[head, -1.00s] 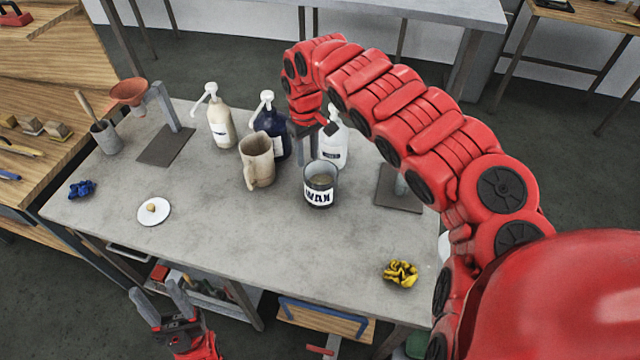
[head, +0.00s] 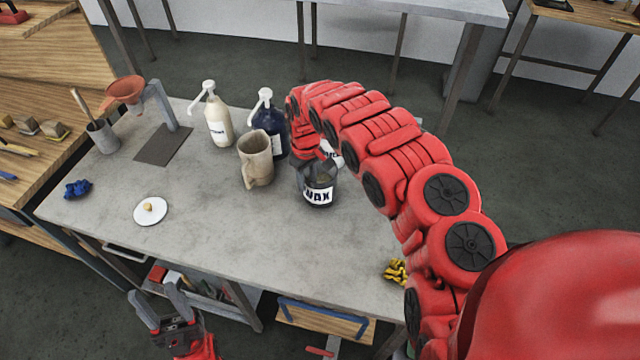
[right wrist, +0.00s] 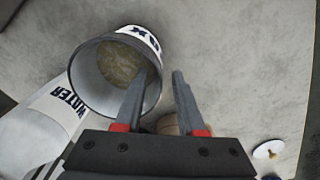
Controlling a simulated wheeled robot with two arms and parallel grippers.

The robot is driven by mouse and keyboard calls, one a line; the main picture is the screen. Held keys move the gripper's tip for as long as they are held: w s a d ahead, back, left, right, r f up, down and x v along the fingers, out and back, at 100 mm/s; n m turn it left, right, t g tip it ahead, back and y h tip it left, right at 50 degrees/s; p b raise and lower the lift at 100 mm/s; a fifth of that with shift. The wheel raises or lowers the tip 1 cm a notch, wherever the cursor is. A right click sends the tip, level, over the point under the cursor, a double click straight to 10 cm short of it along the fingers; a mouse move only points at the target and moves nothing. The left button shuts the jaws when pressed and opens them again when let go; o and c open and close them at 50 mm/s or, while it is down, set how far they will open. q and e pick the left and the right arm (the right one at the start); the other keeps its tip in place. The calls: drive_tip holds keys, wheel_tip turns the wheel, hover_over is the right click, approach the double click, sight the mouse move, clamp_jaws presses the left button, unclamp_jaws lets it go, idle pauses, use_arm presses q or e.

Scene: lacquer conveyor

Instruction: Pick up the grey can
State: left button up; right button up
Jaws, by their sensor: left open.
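The grey can (head: 317,196), with a white WAX label, stands upright on the grey table (head: 235,235). It also shows in the right wrist view (right wrist: 90,72), with its open top facing the camera and tan contents inside. My right gripper (head: 308,176) is at the can's top. In the right wrist view its jaws (right wrist: 159,74) are apart, with one finger across the can's mouth and the other outside the rim. I cannot tell whether they touch the can. My left gripper (head: 154,291) is open and empty, low in front of the table.
A water bottle (right wrist: 35,130) stands close beside the can, partly hidden by my arm in the head view. A beige jug (head: 257,158), a dark pump bottle (head: 268,125) and a cream pump bottle (head: 218,125) are to the left. The table's front middle is clear.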

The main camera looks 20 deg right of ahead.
drive_tip(key=shift+f+p, duration=0.35)
drive_tip(key=shift+f, duration=1)
clamp_jaws()
idle(0.5)
